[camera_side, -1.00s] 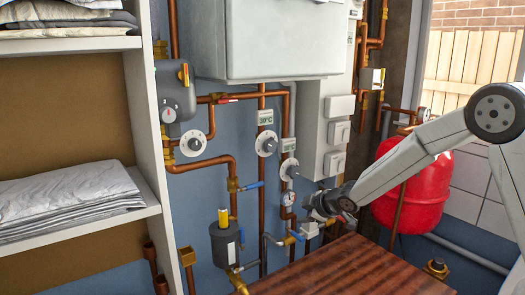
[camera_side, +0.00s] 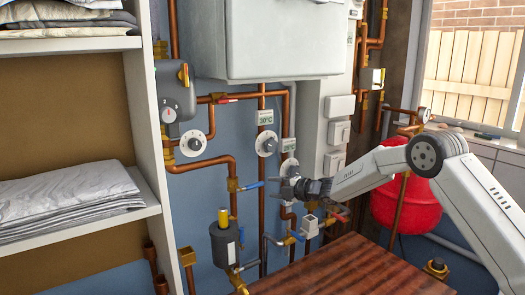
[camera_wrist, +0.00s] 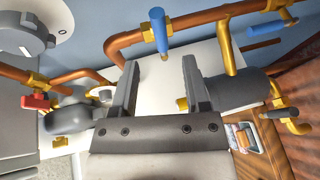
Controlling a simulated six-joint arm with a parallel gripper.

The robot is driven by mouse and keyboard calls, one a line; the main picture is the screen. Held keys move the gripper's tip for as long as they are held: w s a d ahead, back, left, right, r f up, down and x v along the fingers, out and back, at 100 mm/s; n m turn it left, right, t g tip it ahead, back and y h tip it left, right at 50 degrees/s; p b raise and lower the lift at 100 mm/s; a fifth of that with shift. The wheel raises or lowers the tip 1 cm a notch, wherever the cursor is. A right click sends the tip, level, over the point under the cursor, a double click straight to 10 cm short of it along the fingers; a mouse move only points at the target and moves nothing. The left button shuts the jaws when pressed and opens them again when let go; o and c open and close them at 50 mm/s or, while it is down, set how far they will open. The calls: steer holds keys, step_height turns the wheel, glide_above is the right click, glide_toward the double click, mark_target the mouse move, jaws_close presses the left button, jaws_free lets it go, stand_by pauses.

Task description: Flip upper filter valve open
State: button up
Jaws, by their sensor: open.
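The upper filter valve is a brass body (camera_side: 233,185) on a vertical copper pipe. Its blue lever (camera_side: 251,186) sticks out to the right, across the pipe. The dark grey filter (camera_side: 224,243) with its yellow cap hangs below. In the wrist view the blue lever (camera_wrist: 160,30) shows just beyond the gap between my fingers, and the filter (camera_wrist: 235,92) is to the right. My gripper (camera_side: 284,182) is open and empty, to the right of the lever and apart from it. It also shows in the wrist view (camera_wrist: 160,64).
Dials (camera_side: 265,143) and pipes line the wall, one white dial behind my gripper. A red-handled valve (camera_side: 226,100) is above. A wooden tabletop (camera_side: 345,272) and red tank (camera_side: 407,205) are right.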

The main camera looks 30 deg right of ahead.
mark_target(257, 186)
steer(key=shift+w, duration=0.1)
steer(key=shift+x, duration=3.8)
jaws_close()
steer(key=shift+f, duration=0.1)
